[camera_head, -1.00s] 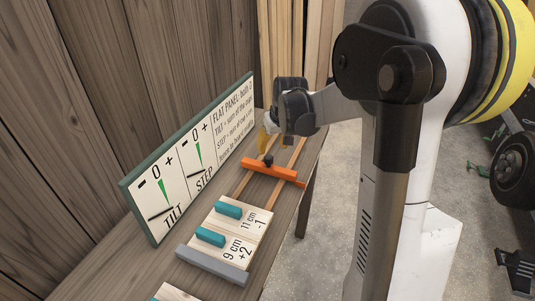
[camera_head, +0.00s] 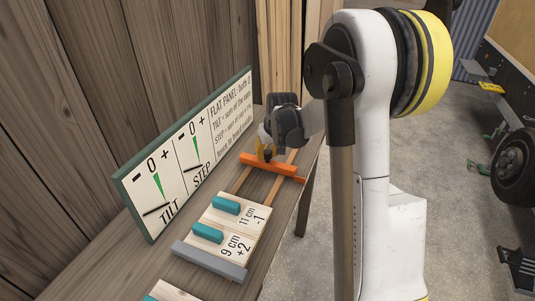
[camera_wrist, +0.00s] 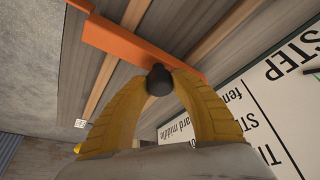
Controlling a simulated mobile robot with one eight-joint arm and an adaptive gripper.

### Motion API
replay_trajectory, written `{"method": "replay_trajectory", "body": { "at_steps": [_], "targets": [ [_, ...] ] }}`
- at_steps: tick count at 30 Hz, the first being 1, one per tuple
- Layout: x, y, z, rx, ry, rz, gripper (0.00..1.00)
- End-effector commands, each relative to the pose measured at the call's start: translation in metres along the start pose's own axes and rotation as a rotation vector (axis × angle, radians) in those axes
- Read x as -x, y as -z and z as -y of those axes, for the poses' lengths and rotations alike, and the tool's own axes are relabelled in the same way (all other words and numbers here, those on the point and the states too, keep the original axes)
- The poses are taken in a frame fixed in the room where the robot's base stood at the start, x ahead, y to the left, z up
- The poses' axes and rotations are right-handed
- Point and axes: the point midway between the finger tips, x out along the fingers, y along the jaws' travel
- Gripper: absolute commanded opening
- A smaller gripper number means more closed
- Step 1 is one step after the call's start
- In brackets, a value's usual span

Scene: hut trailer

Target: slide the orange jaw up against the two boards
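The orange jaw (camera_head: 270,168) is a bar lying across two wooden rails on the bench. A black knob (camera_wrist: 159,80) stands on it. The two pale boards, marked 11 cm -1 (camera_head: 248,214) and 9 cm +2 (camera_head: 231,244), lie side by side nearer the camera, each with a teal block. A stretch of bare rail separates the jaw from the boards. My gripper (camera_head: 266,152) is at the knob. In the wrist view its yellow fingertips lie against both sides of the knob, with no gap visible. The boards are out of the wrist view.
A grey stop bar (camera_head: 208,262) lies along the boards' near side. A green-framed sign (camera_head: 190,155) with TILT and STEP scales stands along the left, close to the rails. A wooden wall is behind it. Open floor (camera_head: 300,270) is right of the bench.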

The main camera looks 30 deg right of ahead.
Motion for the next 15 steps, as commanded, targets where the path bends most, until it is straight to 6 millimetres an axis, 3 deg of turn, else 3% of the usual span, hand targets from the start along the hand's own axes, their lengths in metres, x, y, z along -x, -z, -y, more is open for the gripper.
{"method": "replay_trajectory", "body": {
  "at_steps": [10,15],
  "targets": [
    [0.001,-0.002,0.002,0.0,0.0,0.0,0.0],
    [0.006,-0.015,0.017,0.003,0.001,0.001,0.0]
  ]
}}
